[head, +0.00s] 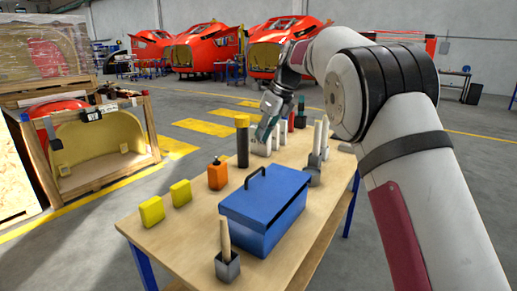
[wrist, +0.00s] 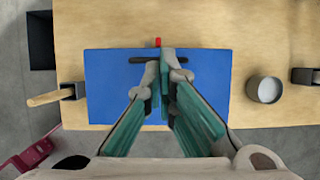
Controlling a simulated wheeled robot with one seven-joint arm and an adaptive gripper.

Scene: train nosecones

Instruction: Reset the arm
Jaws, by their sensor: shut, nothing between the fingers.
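My arm reaches from the right side of the head view out over the wooden table (head: 165,245). My gripper (head: 262,137) hangs above the table, pointing down, near the row of bottles at the far end. In the wrist view my gripper (wrist: 163,62) has its green-sided fingers together and empty. Below the fingers in that view lies the blue toolbox (wrist: 105,75) with its dark handle. The toolbox (head: 262,215) also shows in the head view, closed, on the near part of the table.
Two yellow blocks (head: 152,211), an orange bottle (head: 217,174), a black cylinder with a yellow cap (head: 242,145) and a wood-handled tool (head: 227,262) stand on the table. Wooden crates (head: 95,150) stand at the left. Red train nosecones (head: 205,50) stand behind. Grey floor lies open around the table.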

